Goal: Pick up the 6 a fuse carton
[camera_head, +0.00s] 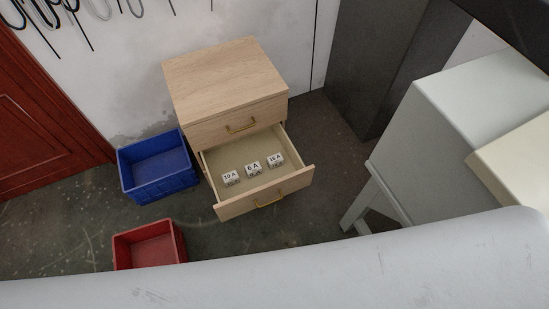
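The 6 A fuse carton (253,169) is a small white box with dark lettering. It lies in the open lower drawer (227,208) of a light wooden cabinet (222,78). It is the middle one of three similar cartons. The 10 A carton (231,178) is to its left and the 16 A carton (275,160) is to its right, with small gaps between them. Neither of my grippers is in view.
A blue crate (184,183) stands left of the cabinet. A red crate (177,236) is on the floor in front of it. A grey machine (440,150) stands to the right. A pale surface (330,262) crosses the foreground. A dark cabinet (365,60) is behind.

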